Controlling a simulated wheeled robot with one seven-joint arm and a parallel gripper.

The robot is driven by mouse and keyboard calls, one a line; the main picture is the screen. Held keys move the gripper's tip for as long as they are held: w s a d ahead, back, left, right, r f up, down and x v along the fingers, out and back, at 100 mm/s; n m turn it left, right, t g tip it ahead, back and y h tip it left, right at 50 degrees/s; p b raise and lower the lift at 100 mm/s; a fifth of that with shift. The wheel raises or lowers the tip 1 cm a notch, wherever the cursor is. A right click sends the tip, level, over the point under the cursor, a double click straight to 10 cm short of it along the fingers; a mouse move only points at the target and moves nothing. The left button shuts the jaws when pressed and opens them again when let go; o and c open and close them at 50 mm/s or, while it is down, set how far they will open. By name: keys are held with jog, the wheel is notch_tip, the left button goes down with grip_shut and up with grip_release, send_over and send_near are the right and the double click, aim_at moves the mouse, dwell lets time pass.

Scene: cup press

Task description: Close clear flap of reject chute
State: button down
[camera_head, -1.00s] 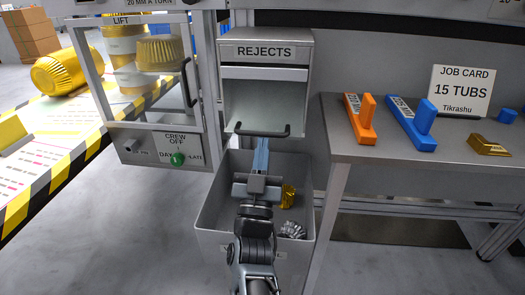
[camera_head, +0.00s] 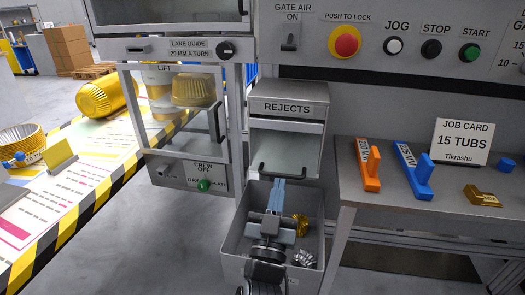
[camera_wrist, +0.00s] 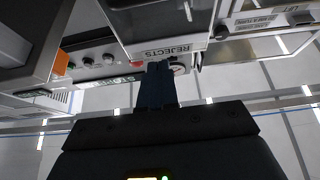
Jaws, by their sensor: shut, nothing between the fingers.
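The reject chute is a grey box with a REJECTS label (camera_head: 287,108) in the head view. Its clear flap (camera_head: 292,145) is below the label, with a dark bar handle (camera_head: 289,172) across its lower edge. How far the flap stands out from the chute is hard to tell. My gripper (camera_head: 278,183) is shut and empty, its blue-grey fingers just below the handle, over the bin. I cannot tell whether they touch the handle. In the wrist view the fingers (camera_wrist: 157,84) show near the upside-down REJECTS label (camera_wrist: 167,50).
A grey bin (camera_head: 315,235) under the chute holds gold and silver crumpled pieces. A clear LIFT door (camera_head: 183,120) stands to the left. A bench (camera_head: 440,215) on the right holds orange and blue tools and a job card (camera_head: 461,142). Control buttons (camera_head: 393,46) are above.

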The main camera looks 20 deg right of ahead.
notch_tip(320, 180, up, 11)
jog(key=s+a+g+y+p, duration=0.2)
jog(key=s+g+y+p, duration=0.3)
jog(key=p, duration=1.8)
jog(key=s+a+r+b, duration=0.3)
jog(key=s+a+r, duration=0.1)
jog(key=s+a, duration=0.2)
jog(key=shift+s+a+r+g, duration=0.4)
